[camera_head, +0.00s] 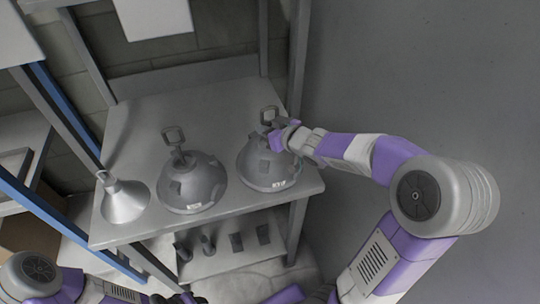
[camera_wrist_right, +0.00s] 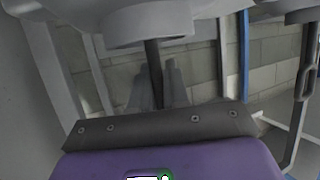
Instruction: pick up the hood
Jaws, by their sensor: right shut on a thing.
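A grey domed hood (camera_head: 268,170) with a loop handle sits at the right end of the grey shelf (camera_head: 140,135). My right gripper (camera_head: 276,130) is at the top of this hood, shut on it just below the loop. A second domed hood (camera_head: 195,188) with a loop handle sits in the middle of the shelf, and a lighter cone-shaped hood (camera_head: 124,204) sits at the left. In the right wrist view, a blurred grey rounded part (camera_wrist_right: 150,25) and a dark rod show close up beyond the jaw. My left arm is at the bottom left; its fingertips are not clear.
A lower shelf (camera_head: 225,258) holds several small dark items. Grey posts (camera_head: 299,60) stand at the shelf's corners, one close to my right gripper. Blue-edged racking (camera_head: 50,205) stands on the left. The floor at the right is clear.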

